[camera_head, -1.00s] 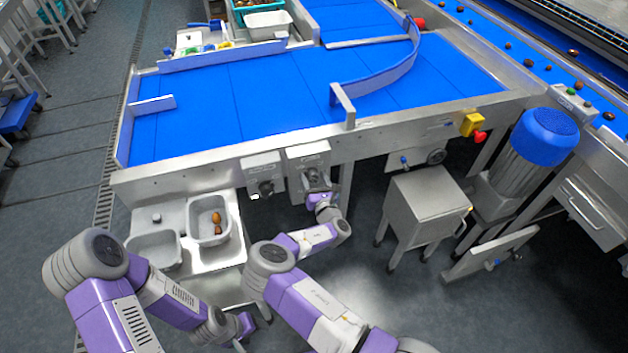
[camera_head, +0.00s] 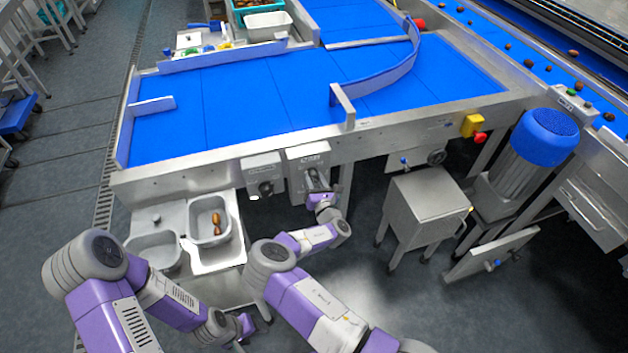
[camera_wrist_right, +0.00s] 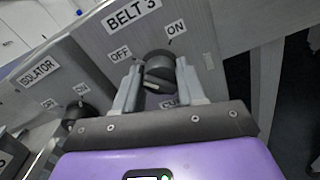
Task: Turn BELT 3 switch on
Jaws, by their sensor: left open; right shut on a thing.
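The BELT 3 switch is a dark round knob (camera_wrist_right: 160,70) on a grey box with a BELT 3 label; OFF is printed to its left and ON to its upper right. My right gripper (camera_wrist_right: 158,84) is shut on the knob, one finger on each side. I cannot tell exactly where the knob points. In the head view the BELT 3 box (camera_head: 307,160) hangs on the front of the blue-belted table, with my right gripper (camera_head: 314,184) at its face. My left gripper (camera_head: 246,326) is low at the bottom, open, away from the switch.
The ISOLATOR box (camera_head: 264,170), with its own knob (camera_wrist_right: 76,112), sits left of the BELT 3 box. Grey tubs (camera_head: 204,207) stand below left, one holding brown dates. A steel cabinet (camera_head: 424,204) and a blue-capped motor (camera_head: 545,137) stand to the right.

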